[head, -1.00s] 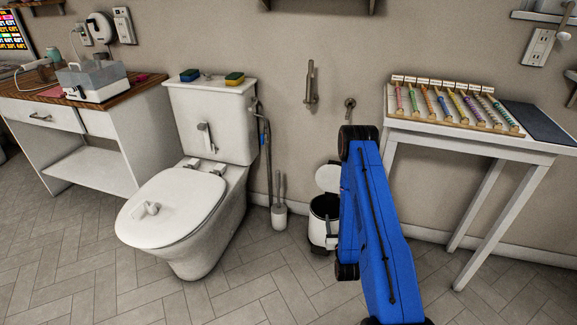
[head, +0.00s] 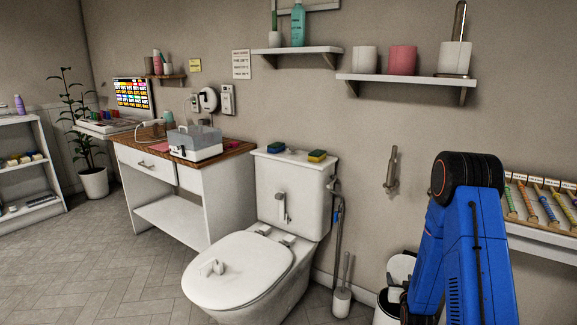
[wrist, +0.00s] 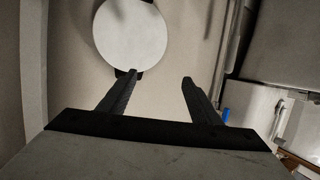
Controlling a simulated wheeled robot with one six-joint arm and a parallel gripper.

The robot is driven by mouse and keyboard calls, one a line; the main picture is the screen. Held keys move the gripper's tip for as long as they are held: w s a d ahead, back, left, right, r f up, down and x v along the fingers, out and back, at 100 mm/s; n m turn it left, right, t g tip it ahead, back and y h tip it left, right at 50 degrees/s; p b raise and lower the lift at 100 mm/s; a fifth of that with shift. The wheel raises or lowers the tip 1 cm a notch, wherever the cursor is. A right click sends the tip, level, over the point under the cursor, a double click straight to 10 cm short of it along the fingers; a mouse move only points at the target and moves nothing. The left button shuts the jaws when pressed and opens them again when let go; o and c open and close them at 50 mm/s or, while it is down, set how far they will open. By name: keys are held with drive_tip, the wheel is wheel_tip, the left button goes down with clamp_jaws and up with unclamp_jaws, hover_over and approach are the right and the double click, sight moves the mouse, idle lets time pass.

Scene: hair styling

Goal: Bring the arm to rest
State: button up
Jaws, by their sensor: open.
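My gripper (wrist: 158,82) shows in the wrist view with its two dark fingers apart and nothing between them. A round white disc (wrist: 130,35), which may be the lid of the white bin, lies beyond the left finger. In the head view my blue arm rises at the lower right, folded at a black joint, and my gripper is hidden there. The arm stands in front of the wall, right of the toilet (head: 238,272), and partly covers the white bin (head: 402,268) and the side table (head: 540,238).
A white desk (head: 175,210) with a grey-lidded box (head: 195,140) stands left of the toilet. Wall shelves (head: 405,83) hold pots above. Colourful rods (head: 528,200) lie on the side table at right. A toilet brush (head: 342,300) stands by the bin. Floor at left is open.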

drive_tip(key=s+a+r+g+y, duration=0.1)
drive_tip(key=s+a+r, duration=0.25)
drive_tip(key=r, duration=0.45)
drive_tip(key=s+a+r+n+g, duration=0.1)
drive_tip(key=s+a+r+g, duration=0.15)
drive_tip(key=s+r, duration=0.35)
drive_tip(key=s+a+r+g+y, duration=0.1)
drive_tip(key=s+a+r, duration=0.25)
drive_tip(key=r, duration=0.55)
drive_tip(key=s+a+r+g, duration=0.1)
drive_tip(key=s+a+r, duration=0.1)
drive_tip(key=s, duration=0.9)
drive_tip(key=s+a+r+n+g, duration=0.1)
drive_tip(key=s+r, duration=0.3)
drive_tip(key=s, duration=0.8)
drive_tip(key=s+a+r+g+y, duration=0.1)
drive_tip(key=s+a+r+g, duration=0.2)
drive_tip(key=s, duration=0.8)
drive_tip(key=shift+s, duration=0.15)
